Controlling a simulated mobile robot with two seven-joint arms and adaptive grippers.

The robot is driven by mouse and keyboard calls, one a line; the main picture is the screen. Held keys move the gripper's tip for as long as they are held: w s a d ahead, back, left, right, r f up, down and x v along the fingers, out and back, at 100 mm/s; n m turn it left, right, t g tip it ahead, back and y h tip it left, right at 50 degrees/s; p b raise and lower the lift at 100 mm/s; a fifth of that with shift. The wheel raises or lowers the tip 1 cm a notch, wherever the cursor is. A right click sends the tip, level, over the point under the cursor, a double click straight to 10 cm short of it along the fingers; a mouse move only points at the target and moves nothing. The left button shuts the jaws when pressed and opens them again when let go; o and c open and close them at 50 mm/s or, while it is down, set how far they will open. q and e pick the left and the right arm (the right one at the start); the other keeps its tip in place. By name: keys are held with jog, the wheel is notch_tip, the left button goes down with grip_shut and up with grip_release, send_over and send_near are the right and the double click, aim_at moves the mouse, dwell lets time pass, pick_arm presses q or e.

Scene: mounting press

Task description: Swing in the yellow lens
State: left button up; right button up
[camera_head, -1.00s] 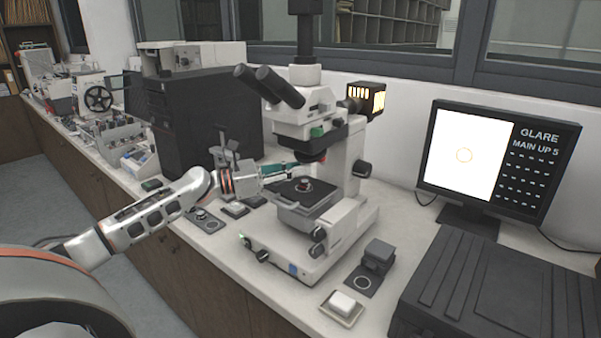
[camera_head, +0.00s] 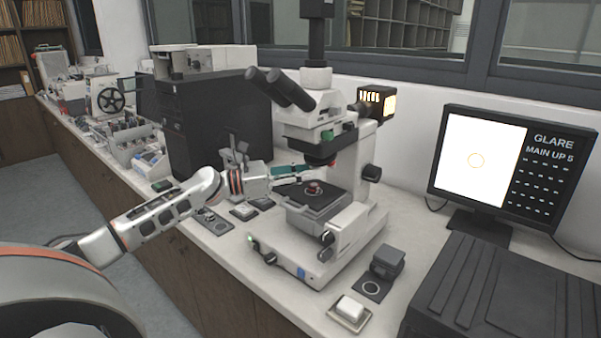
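The microscope (camera_head: 318,120) stands on the bench in the middle of the head view. Under its head, at the nosepiece, a small red-banded part (camera_head: 318,161) shows. I cannot make out a yellow lens; the lenses are small and partly hidden. A small mount (camera_head: 314,187) with a reddish top sits on the dark stage (camera_head: 330,203). My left gripper (camera_head: 295,172) reaches in from the left, with teal on its fingers, just above the stage and close to the nosepiece. Its finger gap and any contact are too small to tell. My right gripper is not in view.
A monitor (camera_head: 480,165) at the right shows a circle and "GLARE MAIN UP 5". A dark ribbed case (camera_head: 500,295) fills the front right. A small tray with a white block (camera_head: 350,308) and a grey block (camera_head: 387,262) stand before the microscope. A black tower (camera_head: 215,120) stands behind my arm.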

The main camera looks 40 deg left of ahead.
pick_arm(q)
jog(key=shift+s+a+f, duration=0.15)
jog(key=shift+s+a, duration=0.2)
jog(key=shift+s, duration=0.05)
jog(key=v, duration=1)
jog(key=shift+s+a, duration=0.25)
jog(key=shift+a, duration=0.05)
